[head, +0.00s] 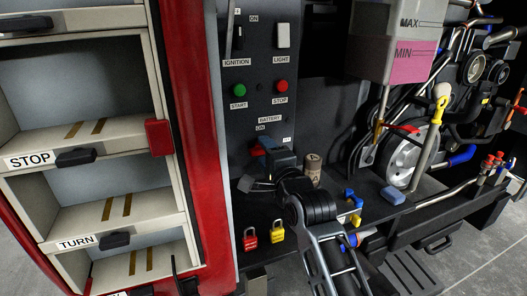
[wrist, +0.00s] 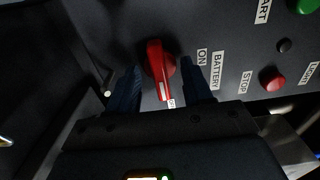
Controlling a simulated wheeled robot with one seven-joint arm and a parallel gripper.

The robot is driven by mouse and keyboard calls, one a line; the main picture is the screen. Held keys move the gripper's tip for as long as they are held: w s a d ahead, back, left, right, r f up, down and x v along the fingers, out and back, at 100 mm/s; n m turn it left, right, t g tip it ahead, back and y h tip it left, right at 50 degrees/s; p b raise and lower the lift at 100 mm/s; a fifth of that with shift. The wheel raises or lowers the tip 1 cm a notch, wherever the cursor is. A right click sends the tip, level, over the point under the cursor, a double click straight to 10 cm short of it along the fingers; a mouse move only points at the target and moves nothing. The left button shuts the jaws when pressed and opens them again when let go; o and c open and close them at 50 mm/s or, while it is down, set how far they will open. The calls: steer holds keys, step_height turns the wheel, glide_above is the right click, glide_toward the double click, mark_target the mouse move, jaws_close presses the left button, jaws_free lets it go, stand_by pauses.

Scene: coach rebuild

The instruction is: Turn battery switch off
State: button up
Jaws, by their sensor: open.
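The red battery switch knob (wrist: 158,62) is on the dark panel in the wrist view, near the BATTERY label (wrist: 215,70) and ON label (wrist: 202,57). Its white-marked end points down in that view, toward a small, partly hidden label (wrist: 171,103), not toward ON. My gripper (wrist: 158,72) is open, with one finger on each side of the knob. I cannot tell whether either finger touches it.
Above are the green START button (head: 239,90), red STOP button (head: 281,86), IGNITION switch (head: 237,38) and LIGHT switch (head: 283,36). Red (head: 250,239) and yellow (head: 277,232) padlocks and a brown cylinder (head: 312,168) are near my arm. A drawer cabinet (head: 180,130) borders the left.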

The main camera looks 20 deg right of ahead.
steer(key=shift+s, duration=0.1)
steer(key=s+p, duration=0.2)
steer(key=s, duration=0.7)
stand_by(0.5)
